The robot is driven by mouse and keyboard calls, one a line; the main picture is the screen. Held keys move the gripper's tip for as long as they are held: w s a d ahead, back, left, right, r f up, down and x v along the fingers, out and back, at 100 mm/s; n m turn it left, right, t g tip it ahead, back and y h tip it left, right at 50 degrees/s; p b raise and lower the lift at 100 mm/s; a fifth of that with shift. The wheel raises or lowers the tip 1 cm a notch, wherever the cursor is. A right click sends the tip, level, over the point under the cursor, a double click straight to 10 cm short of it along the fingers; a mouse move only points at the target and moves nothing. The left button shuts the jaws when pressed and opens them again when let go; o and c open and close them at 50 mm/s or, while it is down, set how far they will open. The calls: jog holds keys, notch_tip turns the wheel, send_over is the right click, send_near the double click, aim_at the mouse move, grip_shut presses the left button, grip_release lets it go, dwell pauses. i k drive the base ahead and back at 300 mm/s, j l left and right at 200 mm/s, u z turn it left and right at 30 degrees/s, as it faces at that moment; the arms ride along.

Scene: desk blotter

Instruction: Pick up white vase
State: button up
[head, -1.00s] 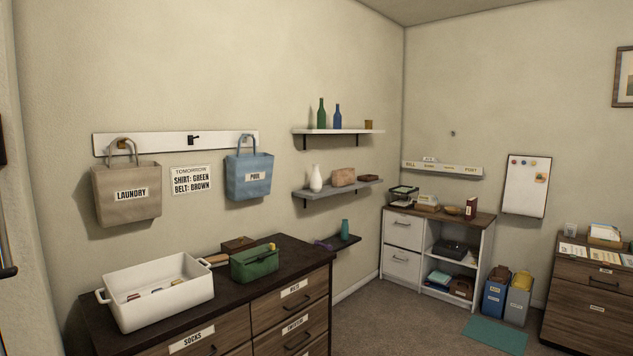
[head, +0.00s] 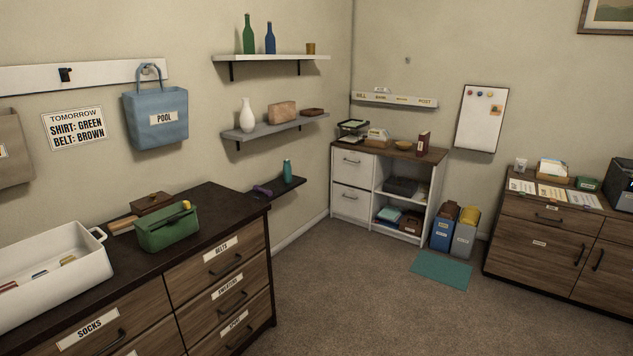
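The white vase (head: 247,115) stands upright at the left end of the grey middle wall shelf (head: 262,131) in the head view. It has a round body and a narrow neck, and nothing hides it. A tan box-like item (head: 282,112) and a small brown tray (head: 312,112) sit to its right on the same shelf. My gripper is not in view.
A dark dresser (head: 228,205) with a green bag (head: 167,228) and white bin (head: 60,270) stands left, before the shelves. Bottles (head: 249,36) stand on the shelf above; a dark lower shelf (head: 285,187) holds a teal bottle. Carpet (head: 350,290) is clear in the middle.

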aim_at(247, 117)
jog(key=i+l, duration=0.1)
jog(key=i, duration=0.9)
jog(key=i+l, duration=0.1)
jog(key=i, duration=0.85)
jog(key=i+l+u, duration=0.1)
jog(key=i+u, duration=0.3)
jog(key=i+l+u, duration=0.2)
jog(key=i+u, duration=0.25)
jog(key=i+l+u, duration=0.2)
jog(key=u, duration=0.2)
jog(key=i+l+u, duration=0.25)
jog(key=l+u, duration=0.15)
jog(key=l, duration=0.1)
